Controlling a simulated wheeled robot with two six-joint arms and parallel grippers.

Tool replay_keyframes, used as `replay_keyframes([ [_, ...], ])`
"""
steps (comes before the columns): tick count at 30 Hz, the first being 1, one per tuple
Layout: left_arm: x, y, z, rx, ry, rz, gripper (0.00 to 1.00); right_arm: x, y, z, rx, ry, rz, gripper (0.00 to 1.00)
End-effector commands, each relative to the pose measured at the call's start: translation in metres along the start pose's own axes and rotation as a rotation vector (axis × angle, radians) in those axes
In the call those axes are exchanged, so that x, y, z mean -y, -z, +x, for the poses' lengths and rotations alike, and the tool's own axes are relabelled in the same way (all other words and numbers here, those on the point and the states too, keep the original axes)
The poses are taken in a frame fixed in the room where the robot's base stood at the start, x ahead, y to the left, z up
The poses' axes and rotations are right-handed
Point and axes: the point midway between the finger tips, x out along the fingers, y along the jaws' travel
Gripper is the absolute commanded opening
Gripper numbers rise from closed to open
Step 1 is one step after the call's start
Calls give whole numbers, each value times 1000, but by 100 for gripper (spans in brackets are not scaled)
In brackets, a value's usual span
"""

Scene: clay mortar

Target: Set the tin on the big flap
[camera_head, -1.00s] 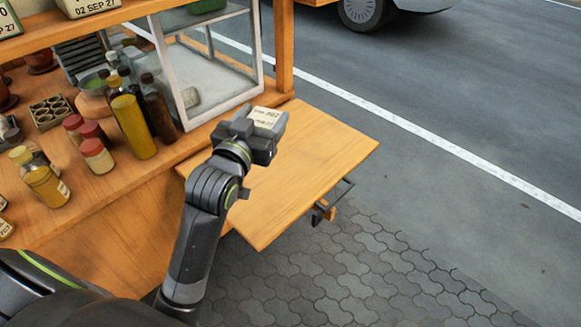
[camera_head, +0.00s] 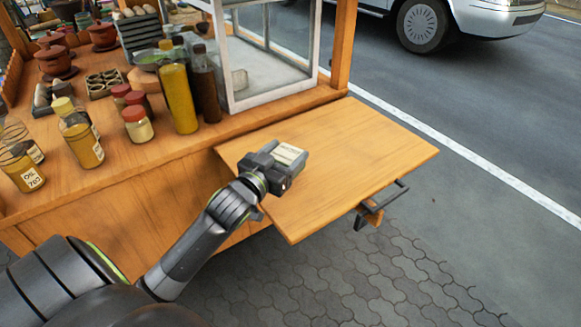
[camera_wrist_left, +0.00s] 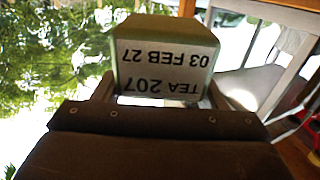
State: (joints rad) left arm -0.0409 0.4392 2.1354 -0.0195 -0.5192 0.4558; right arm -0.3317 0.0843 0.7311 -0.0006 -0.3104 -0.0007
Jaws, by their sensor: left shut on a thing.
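My left gripper (camera_head: 283,163) is shut on a small tin (camera_head: 289,153) with a pale label. In the left wrist view the tin (camera_wrist_left: 165,60) is greenish, and its label shows upside down and reads "TEA 207" and "03 FEB 27". The big flap (camera_head: 345,180) is a flat wooden leaf standing out from the right side of the cart, resting on a dark metal bracket (camera_head: 380,205). The gripper and tin are over the flap's left part; I cannot tell whether the tin touches it. My right gripper is not in view.
A glass case (camera_head: 270,60) stands on the counter behind the flap, beside a wooden post (camera_head: 344,45). Bottles (camera_head: 178,98), jars (camera_head: 137,124) and clay pots (camera_head: 55,62) crowd the counter at left. The flap's middle and right are clear.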

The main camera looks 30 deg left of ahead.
Motion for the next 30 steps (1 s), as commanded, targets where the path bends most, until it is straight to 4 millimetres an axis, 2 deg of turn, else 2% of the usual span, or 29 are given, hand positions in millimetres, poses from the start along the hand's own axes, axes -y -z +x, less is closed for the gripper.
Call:
replay_keyframes([
  [9, -1, -38, 0, -1, 0, -1, 38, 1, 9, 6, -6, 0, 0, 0],
  [21, 0, -43, 0, -2, 0, 1, 38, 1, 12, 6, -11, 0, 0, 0],
  [22, 0, -42, 0, -1, 0, 1, 69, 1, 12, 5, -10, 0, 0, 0],
  [26, 0, -42, 0, -1, 0, 1, 86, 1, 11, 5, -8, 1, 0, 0],
  [30, 0, -42, 0, -1, 0, 1, 87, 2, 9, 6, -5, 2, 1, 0],
])
